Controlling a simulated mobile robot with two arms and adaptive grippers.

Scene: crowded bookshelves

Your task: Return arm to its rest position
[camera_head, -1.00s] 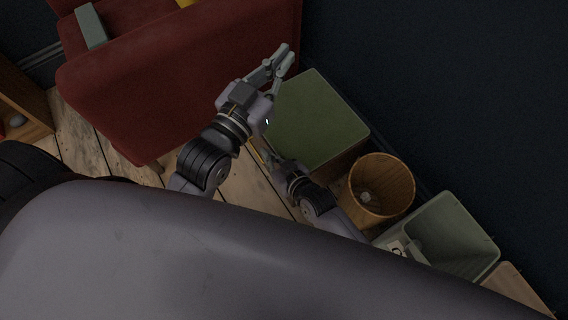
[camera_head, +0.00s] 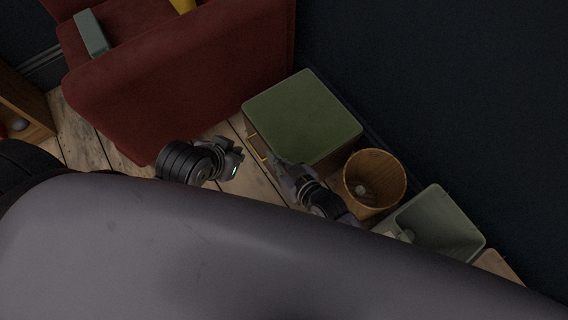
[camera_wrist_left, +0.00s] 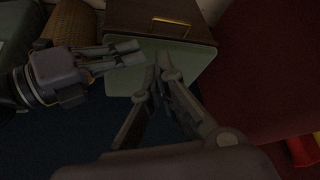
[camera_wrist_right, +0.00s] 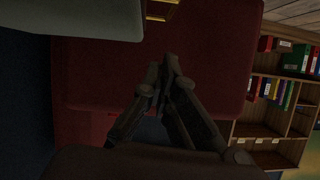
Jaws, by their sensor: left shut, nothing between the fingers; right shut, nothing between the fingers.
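My left arm is folded low near the middle of the head view. Its gripper (camera_head: 238,152) is foreshortened there, over the wooden floor. In the left wrist view the left gripper's fingers (camera_wrist_left: 160,76) meet at the tips and hold nothing. My right gripper (camera_head: 270,156) hangs beside the green-topped cabinet in the head view, just right of the left gripper. Its fingers are close together at the left of the left wrist view (camera_wrist_left: 134,52). In the right wrist view its fingertips (camera_wrist_right: 166,72) are together and empty, with red upholstery beyond.
A red sofa (camera_head: 180,80) stands at the upper left, the green-topped cabinet (camera_head: 304,116) in the middle. A wicker basket (camera_head: 400,180) and a grey-green bin (camera_head: 455,222) line the dark wall. Bookshelves (camera_wrist_right: 285,90) show in the right wrist view. Some floor (camera_head: 85,138) is bare.

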